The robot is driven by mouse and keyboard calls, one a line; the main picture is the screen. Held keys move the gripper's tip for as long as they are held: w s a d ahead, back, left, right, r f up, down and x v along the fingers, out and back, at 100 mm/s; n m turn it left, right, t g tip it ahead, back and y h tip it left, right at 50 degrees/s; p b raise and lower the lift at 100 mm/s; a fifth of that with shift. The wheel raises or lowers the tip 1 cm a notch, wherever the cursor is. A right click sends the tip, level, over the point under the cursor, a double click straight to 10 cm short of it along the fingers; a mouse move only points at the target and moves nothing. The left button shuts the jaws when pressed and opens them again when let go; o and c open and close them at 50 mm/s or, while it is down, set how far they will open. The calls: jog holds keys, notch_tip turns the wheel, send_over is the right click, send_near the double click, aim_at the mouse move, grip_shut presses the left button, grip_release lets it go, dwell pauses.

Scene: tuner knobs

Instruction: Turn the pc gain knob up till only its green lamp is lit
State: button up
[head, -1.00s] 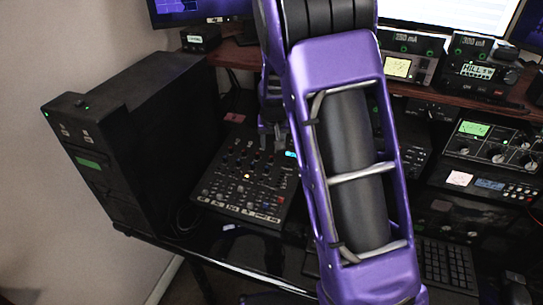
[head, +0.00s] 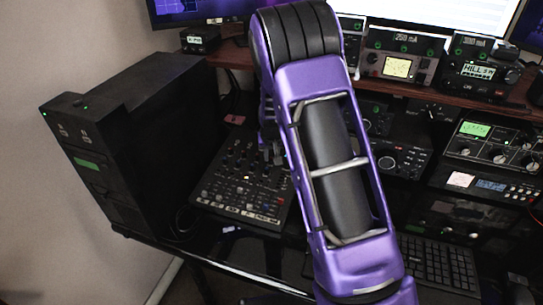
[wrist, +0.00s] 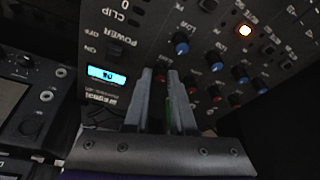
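The black mixer panel (head: 232,207) lies on the desk and fills much of the wrist view, tilted, with its lettering upside down. It has rows of blue knobs (wrist: 181,43) and red knobs (wrist: 214,92). The pc gain label and its lamp cannot be read here. My gripper (wrist: 160,73) is over the panel, its two grey fingers slightly apart, with a small reddish knob (wrist: 160,77) seen between the tips; contact is not clear. A bit of green shows lower between the fingers. In the head view my arm hides part of the panel's right side.
A lit cyan display (wrist: 107,77) sits left of the fingers near a power switch (wrist: 115,47). An orange-white lamp (wrist: 244,29) glows farther right. A black computer tower (head: 125,150) stands left of the mixer; radios (head: 400,160) and a keyboard (head: 440,265) are right.

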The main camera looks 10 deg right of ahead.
grip_shut()
jog(key=shift+m, duration=0.4)
jog(key=m+h+p, duration=0.1)
jog(key=m+p, duration=0.1)
jog(key=m, duration=0.1)
jog(key=shift+a+r+m, duration=0.1)
jog(key=shift+a+m, duration=0.05)
jog(key=shift+m, duration=0.25)
jog(key=m+g+h+p, duration=0.1)
jog(key=m, duration=0.3)
jog(key=shift+w+p, duration=0.1)
jog(key=shift+p, duration=0.25)
jog(key=shift+m, duration=0.3)
jog(key=o, duration=0.5)
grip_release()
